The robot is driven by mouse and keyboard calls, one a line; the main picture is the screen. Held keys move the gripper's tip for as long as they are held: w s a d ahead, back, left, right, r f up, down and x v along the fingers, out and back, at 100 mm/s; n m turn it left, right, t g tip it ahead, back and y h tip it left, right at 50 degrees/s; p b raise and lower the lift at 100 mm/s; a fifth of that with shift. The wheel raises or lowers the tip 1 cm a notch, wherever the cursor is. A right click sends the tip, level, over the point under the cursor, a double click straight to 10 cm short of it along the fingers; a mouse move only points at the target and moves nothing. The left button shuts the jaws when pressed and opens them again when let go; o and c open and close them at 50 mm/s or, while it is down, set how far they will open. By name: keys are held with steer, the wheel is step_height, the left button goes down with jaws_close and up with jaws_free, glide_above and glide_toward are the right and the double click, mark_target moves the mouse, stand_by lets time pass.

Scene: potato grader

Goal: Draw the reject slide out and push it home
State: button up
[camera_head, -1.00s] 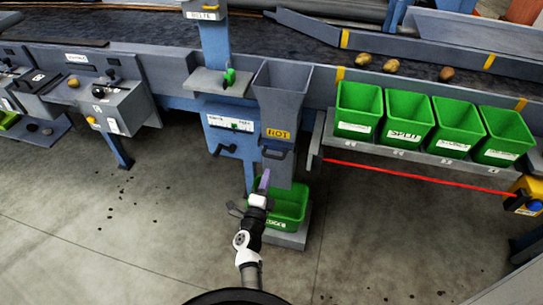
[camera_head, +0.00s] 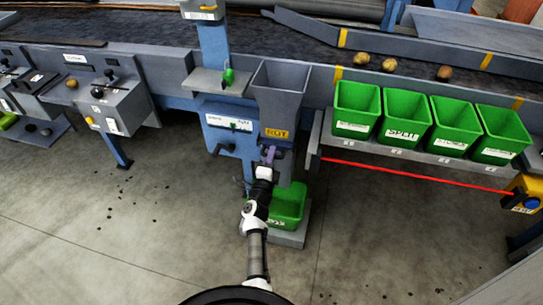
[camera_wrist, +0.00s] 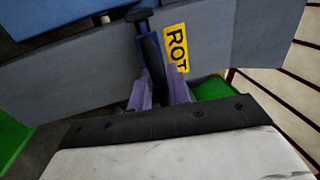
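The grey hopper-shaped chute (camera_head: 278,92) carries a yellow ROT label (camera_head: 277,133). The label also shows in the wrist view (camera_wrist: 177,48). A dark bar handle (camera_wrist: 150,52) stands out from the grey face beside the label. My gripper (camera_head: 268,152) is at the handle, just below the label. In the wrist view its purple fingers (camera_wrist: 161,78) stand apart on either side of the handle. I cannot tell whether they touch it. The handle's lower end is hidden between the fingers. Which part is the slide itself is not clear.
A green bin (camera_head: 287,206) stands on a low grey plinth below the chute, close beside my arm. A blue panel (camera_head: 230,125) with another handle is to the left. Several green bins (camera_head: 405,118) sit on a shelf at right, above a red line (camera_head: 420,178).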

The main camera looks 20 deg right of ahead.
jaws_close()
steer(key=r+p+v, duration=0.2)
steer(key=p+v, duration=0.1)
steer(key=v, duration=0.9)
steer(key=shift+s+a+f, duration=0.1)
steer(key=shift+s+a, duration=0.05)
steer(key=shift+o, duration=1.5)
jaws_free()
steer(key=shift+s, duration=0.1)
